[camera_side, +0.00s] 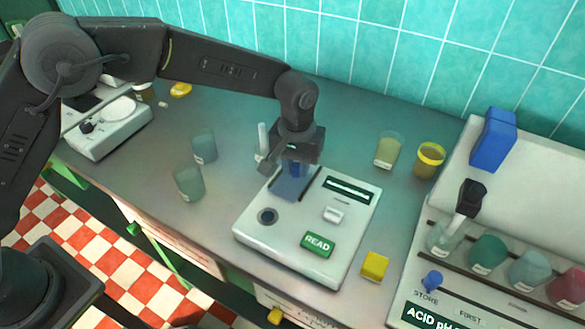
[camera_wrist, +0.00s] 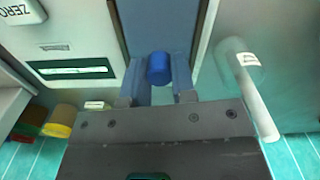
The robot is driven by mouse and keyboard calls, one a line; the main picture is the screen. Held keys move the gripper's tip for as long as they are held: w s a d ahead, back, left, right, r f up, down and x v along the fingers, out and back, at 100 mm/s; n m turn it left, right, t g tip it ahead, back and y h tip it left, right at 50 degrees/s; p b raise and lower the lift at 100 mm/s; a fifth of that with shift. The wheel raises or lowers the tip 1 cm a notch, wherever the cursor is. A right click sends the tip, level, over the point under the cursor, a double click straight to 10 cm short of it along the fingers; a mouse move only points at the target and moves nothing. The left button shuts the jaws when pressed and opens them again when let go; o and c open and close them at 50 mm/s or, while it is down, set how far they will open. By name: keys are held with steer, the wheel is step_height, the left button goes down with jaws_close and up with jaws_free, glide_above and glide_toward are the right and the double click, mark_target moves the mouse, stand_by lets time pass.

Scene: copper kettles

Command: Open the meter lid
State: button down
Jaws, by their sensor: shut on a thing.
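The meter (camera_side: 350,228) is a white box on the grey bench, with a green READ button (camera_side: 318,244), a dark display (camera_side: 348,190) and a round dark socket (camera_side: 268,216) at its front left. Its blue lid (camera_side: 288,188) lies over the back left part of the top; it also shows in the wrist view (camera_wrist: 160,25). My gripper (camera_side: 294,168) is above the lid. In the wrist view, my gripper (camera_wrist: 159,82) has its two fingers on either side of the lid's round blue knob (camera_wrist: 159,66), shut on it. My gripper hides part of the lid's back edge.
A pale tube (camera_side: 262,138) stands close left of my gripper. Two clear beakers (camera_side: 188,184) are further left. Two yellowish cups (camera_side: 429,161) stand behind right, a yellow block (camera_side: 375,265) at the meter's right corner. A flask rack (camera_side: 452,255) fills the right.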

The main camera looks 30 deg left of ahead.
mark_target(296, 165)
steer(key=c, duration=0.9)
jaws_free()
step_height(296, 165, up, 14)
steer(key=shift+f, duration=0.1)
